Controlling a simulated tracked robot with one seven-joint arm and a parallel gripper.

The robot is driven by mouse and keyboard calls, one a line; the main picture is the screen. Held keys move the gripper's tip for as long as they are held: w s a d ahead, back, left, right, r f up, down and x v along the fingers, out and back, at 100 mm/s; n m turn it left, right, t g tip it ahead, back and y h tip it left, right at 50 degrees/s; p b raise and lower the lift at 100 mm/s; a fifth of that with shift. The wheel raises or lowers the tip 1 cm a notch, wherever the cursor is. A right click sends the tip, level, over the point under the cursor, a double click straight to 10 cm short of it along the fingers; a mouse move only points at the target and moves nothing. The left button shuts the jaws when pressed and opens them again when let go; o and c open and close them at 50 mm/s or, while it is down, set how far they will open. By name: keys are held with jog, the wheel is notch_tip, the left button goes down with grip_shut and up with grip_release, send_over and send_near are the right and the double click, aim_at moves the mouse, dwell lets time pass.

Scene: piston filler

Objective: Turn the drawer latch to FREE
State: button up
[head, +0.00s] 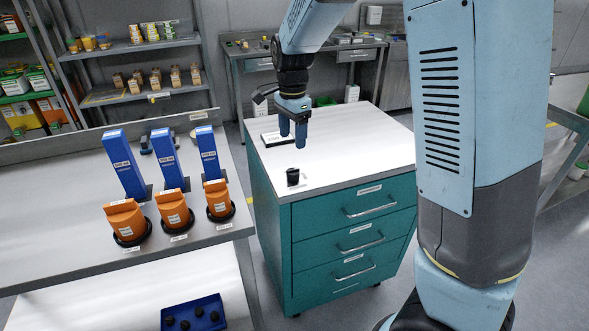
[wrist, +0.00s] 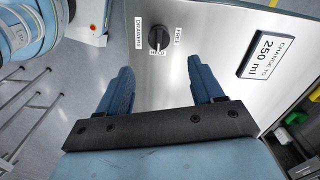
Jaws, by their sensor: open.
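The drawer latch is a black knob (head: 293,172) on the steel top of the teal drawer cabinet (head: 272,224), near its front left corner. In the wrist view the knob (wrist: 158,38) stands between a DRAWERS label (wrist: 138,31) on its left and a FREE label (wrist: 178,37) on its right. My gripper (head: 292,140) points down above the top, behind the knob in the head view. In the wrist view its fingers (wrist: 163,80) are apart and empty, short of the knob.
A sign reading CHANGE TO 250 ml (wrist: 266,55) lies on the cabinet top, right of the knob in the wrist view. The bench (head: 60,190) at left bears blue and orange parts. A blue tray (head: 193,312) sits below. The cabinet top's right side is clear.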

aim_at(293, 171)
notch_tip(293, 171, down, 12)
jog(key=shift+r, duration=0.1)
dwell(0.4)
jog(key=shift+c, duration=0.2)
